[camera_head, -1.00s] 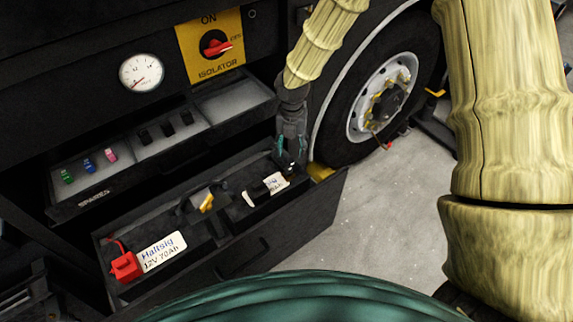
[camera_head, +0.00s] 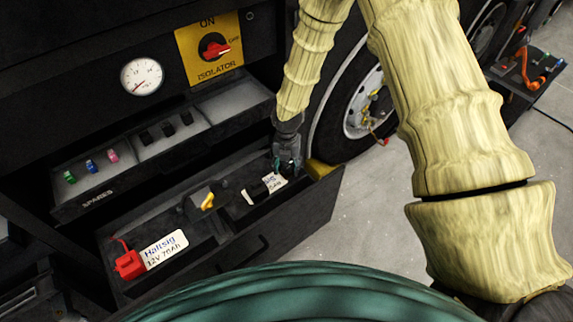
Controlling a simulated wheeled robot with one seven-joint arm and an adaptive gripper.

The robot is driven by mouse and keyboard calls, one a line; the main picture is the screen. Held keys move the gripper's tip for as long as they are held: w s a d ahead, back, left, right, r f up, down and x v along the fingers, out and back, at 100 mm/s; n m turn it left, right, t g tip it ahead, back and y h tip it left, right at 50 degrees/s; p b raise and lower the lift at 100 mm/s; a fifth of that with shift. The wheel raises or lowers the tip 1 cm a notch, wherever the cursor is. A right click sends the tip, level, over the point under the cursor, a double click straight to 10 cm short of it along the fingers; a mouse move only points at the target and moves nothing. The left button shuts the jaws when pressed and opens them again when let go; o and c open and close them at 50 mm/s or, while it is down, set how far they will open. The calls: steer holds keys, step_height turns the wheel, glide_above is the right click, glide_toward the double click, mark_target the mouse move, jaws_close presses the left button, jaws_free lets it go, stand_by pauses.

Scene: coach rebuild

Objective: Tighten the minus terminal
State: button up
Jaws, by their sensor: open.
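An open black drawer (camera_head: 255,245) holds a dark battery with a white label (camera_head: 165,249) reading 12V 70Ah. A red terminal cover (camera_head: 129,264) sits at its left end. A black block (camera_head: 256,190) and a second white label (camera_head: 274,183) are toward the right end. I cannot make out the minus terminal itself; the area below my gripper is dark and partly hidden. My gripper (camera_head: 287,167) points down over the drawer's right end, just behind the second label, with its fingers apart. I cannot tell whether it touches anything.
Behind is a spares tray (camera_head: 130,158) with coloured fuses. Above are a gauge (camera_head: 141,77) and the isolator switch (camera_head: 214,49), its red knob pointing right. A wheel (camera_head: 362,105) stands right of my gripper; grey floor (camera_head: 365,215) is clear.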

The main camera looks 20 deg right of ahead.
steer(key=shift+f, duration=0.1)
steer(key=c, duration=1.1)
steer(key=shift+m, duration=0.4)
steer(key=m+b, duration=0.1)
steer(key=m, duration=0.2)
steer(key=shift+m, duration=0.3)
steer(key=m+b, duration=0.1)
steer(key=m, duration=0.3)
steer(key=shift+m, duration=0.3)
steer(key=m+b, duration=0.1)
steer(key=m, duration=0.3)
steer(key=shift+m, duration=0.3)
steer(key=shift+m+b, duration=0.3)
steer(key=shift+m, duration=1.9)
